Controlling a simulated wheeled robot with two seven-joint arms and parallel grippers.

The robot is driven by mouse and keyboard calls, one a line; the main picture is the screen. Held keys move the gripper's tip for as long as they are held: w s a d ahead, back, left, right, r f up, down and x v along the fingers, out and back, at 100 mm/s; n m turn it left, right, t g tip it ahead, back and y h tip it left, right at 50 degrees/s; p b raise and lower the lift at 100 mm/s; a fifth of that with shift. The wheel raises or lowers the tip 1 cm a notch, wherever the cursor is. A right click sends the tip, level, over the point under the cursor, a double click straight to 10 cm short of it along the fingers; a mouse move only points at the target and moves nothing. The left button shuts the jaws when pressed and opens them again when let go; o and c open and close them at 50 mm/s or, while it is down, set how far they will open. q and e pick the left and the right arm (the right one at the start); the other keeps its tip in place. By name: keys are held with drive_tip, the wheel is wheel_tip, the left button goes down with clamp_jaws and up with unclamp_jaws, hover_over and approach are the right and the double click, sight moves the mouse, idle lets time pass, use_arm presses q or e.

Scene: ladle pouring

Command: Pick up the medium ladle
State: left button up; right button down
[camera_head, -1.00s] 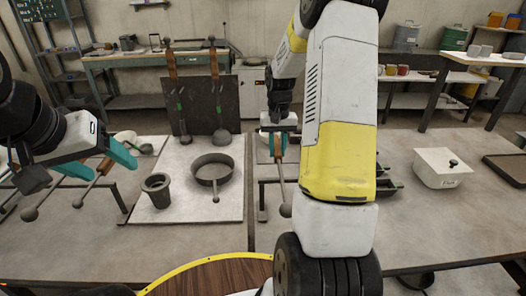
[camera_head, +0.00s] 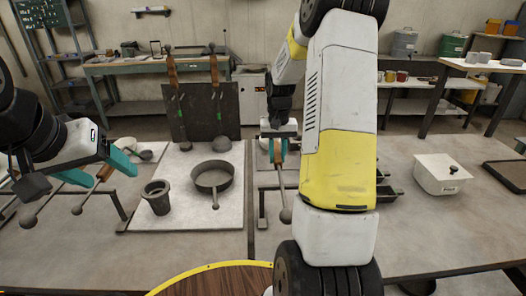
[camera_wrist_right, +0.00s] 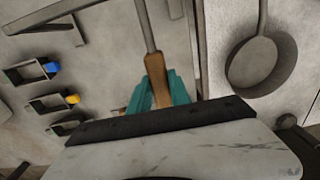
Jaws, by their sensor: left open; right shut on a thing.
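My right gripper (camera_head: 278,150) is shut on the wooden handle of a ladle (camera_head: 282,185). The ladle's thin metal shaft runs down toward a small round bowl, near the rack right of the pale board. In the right wrist view the wooden handle (camera_wrist_right: 157,78) sits between the teal fingers (camera_wrist_right: 160,92). I cannot tell whether the ladle is clear of the rack. My left gripper (camera_head: 95,170) is open, with its teal fingers either side of a wooden-handled ladle (camera_head: 92,190) at the left rack. Contact there cannot be told. Another ladle (camera_head: 38,208) lies farther left.
A grey pot (camera_head: 157,200) and a shallow pan (camera_head: 212,180) stand on the pale board (camera_head: 190,220). My right arm hides part of the table.

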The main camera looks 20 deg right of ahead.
drive_tip(key=shift+w+r, duration=0.1)
drive_tip(key=shift+r, duration=1.4)
drive_tip(key=shift+a+r, duration=0.2)
drive_tip(key=shift+r, duration=0.05)
drive_tip(key=s+a, duration=0.3)
drive_tip(key=a, duration=0.4)
drive_tip(key=s+a+r, duration=0.1)
drive_tip(key=s+a, duration=0.3)
drive_tip(key=a, duration=0.3)
drive_tip(key=shift+r, duration=0.15)
drive_tip(key=shift+s, duration=0.1)
